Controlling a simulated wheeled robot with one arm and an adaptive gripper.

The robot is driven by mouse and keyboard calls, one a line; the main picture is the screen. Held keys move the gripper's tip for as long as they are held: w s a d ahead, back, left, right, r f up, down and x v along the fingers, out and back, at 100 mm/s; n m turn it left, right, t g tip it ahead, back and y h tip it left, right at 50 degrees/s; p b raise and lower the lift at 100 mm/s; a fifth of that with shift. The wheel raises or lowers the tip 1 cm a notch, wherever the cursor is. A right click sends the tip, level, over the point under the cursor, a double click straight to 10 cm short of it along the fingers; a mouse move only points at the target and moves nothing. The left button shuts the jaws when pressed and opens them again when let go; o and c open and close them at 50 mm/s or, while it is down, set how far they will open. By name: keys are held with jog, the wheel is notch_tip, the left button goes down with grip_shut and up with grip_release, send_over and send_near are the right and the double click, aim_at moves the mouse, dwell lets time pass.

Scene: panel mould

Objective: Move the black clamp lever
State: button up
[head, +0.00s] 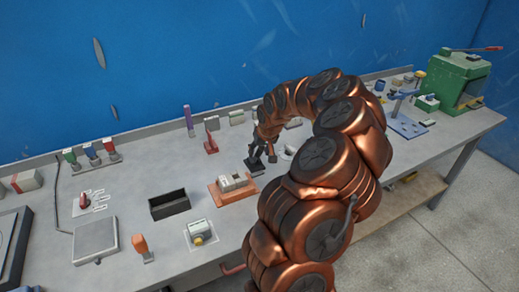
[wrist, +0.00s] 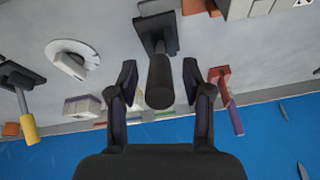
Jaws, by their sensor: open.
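The black clamp lever stands in the upper middle of the wrist view, with a thick black handle (wrist: 160,82) rising from a dark square base (wrist: 153,24). My gripper (wrist: 160,72) is open, with one finger on each side of the handle and a visible gap on both sides. Whether the handle is fully between the fingers in depth, I cannot tell. In the head view my gripper (head: 263,150) is just above the lever's black base (head: 254,166) on the bench. The handle is mostly hidden there by the gripper.
A red clamp (wrist: 222,84) stands close on the right in the wrist view. A white round piece (wrist: 72,60) and a yellow-handled lever (wrist: 27,121) are on the left. In the head view an orange-brown block fixture (head: 233,190) lies in front, and a blue wall (head: 180,60) stands behind the bench.

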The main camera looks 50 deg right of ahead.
jog(key=shift+f, duration=0.2)
jog(key=shift+c, duration=0.2)
grip_shut()
dwell(0.4)
